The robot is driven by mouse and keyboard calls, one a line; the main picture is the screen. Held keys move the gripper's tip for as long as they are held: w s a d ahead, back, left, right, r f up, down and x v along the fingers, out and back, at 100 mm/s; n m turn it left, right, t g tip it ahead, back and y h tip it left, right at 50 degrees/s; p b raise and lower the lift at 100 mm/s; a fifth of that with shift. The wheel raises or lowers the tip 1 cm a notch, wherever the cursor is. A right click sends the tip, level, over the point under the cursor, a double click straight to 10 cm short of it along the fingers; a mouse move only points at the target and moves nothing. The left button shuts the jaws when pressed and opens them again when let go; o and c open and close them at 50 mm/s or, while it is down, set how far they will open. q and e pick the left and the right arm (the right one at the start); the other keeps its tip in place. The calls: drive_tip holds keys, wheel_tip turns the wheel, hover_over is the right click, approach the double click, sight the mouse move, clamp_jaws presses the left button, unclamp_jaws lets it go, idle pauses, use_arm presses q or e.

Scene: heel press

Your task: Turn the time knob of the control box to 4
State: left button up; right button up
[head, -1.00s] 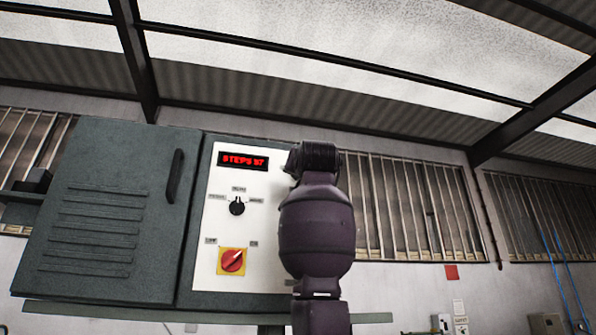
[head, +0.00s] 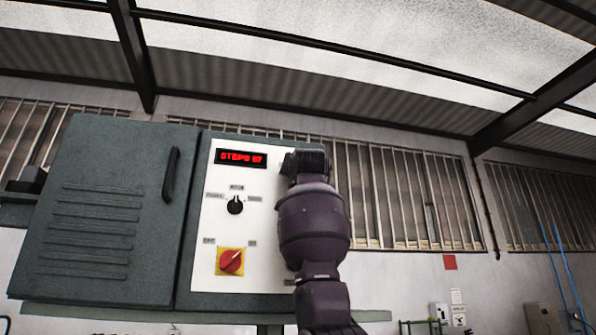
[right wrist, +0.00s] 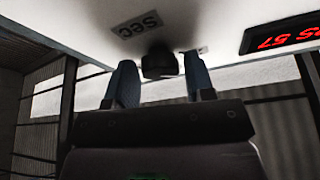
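The control box's white panel (head: 212,265) faces me, with a red display (head: 241,158) reading "STEPS" and a number that looks like 57. My right arm covers the panel's right side in the head view, hiding the time knob there. In the right wrist view a round dark knob (right wrist: 158,63) sticks out of the panel beside a "sec" label (right wrist: 137,25). My right gripper (right wrist: 160,82) is open, one finger on each side of the knob's line, with the knob at the fingertips. I cannot tell contact or the knob's setting. My left gripper is not in view.
A black selector knob (head: 235,205) and a red rotary switch on a yellow plate (head: 230,261) sit left of my arm. The grey cabinet door (head: 95,215) with its black handle (head: 171,174) is further left. A barred window (head: 405,200) is behind.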

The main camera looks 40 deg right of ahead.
drive_tip(key=c, duration=0.6)
drive_tip(key=shift+m, duration=0.5)
drive_tip(key=m+g, duration=0.2)
drive_tip(key=m, duration=0.5)
drive_tip(key=m+g+p, duration=0.1)
drive_tip(key=m+g, duration=0.2)
drive_tip(key=m, duration=0.4)
drive_tip(key=r+m+g+p, duration=0.1)
drive_tip(key=m+g, duration=0.2)
drive_tip(key=m, duration=0.4)
drive_tip(key=shift+w+a, duration=0.1)
drive_tip(key=shift+a, duration=0.1)
drive_tip(key=shift+m+y, duration=0.3)
drive_tip(key=o, duration=0.9)
